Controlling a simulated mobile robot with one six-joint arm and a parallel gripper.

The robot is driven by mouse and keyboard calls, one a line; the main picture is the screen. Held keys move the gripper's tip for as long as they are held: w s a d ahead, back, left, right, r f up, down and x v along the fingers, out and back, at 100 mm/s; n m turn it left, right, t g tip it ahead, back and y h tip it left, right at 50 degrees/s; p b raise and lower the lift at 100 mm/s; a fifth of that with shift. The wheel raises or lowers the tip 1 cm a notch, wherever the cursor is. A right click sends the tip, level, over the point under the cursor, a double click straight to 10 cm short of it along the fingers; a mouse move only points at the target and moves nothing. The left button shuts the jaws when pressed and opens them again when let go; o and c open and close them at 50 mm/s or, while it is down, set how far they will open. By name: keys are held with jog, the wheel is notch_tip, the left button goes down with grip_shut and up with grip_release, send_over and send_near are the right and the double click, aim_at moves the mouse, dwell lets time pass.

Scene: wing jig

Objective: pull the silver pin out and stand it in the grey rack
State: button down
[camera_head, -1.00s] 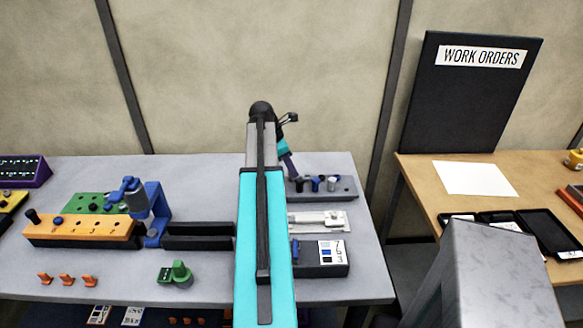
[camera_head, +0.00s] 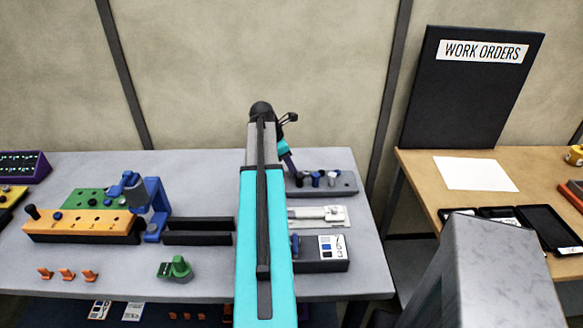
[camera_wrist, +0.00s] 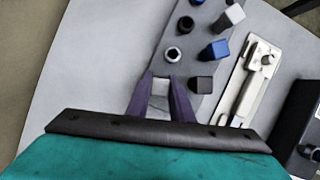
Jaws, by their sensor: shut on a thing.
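The grey rack (camera_head: 345,186) stands at the right end of the grey table and shows large in the wrist view (camera_wrist: 187,58). My gripper (camera_wrist: 160,84) is over the rack's lower left end in the wrist view. Its fingers are shut on a pale grey piece, which I take to be the silver pin (camera_wrist: 160,85). The fingers hide most of it, and I cannot tell whether its lower end is in the rack. In the head view my arm hides much of the gripper.
Blue (camera_wrist: 215,49), dark and pale pegs stand in the rack close to my gripper. A pale metal fixture (camera_head: 318,216) and a dark box (camera_head: 320,262) lie nearer. An orange block (camera_head: 80,225) with a blue clamp (camera_head: 154,205) stands left. Dark rails lie between.

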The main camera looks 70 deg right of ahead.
jog(key=c, duration=1.5)
grip_release()
jog(key=shift+w+r, duration=0.1)
jog(key=shift+r, duration=0.05)
jog(key=b+v, duration=0.2)
jog(key=v, duration=1.1)
jog(key=shift+a+r, duration=0.1)
jog(key=shift+r, duration=0.15)
notch_tip(320, 180, up, 7)
jog(key=p, duration=0.6)
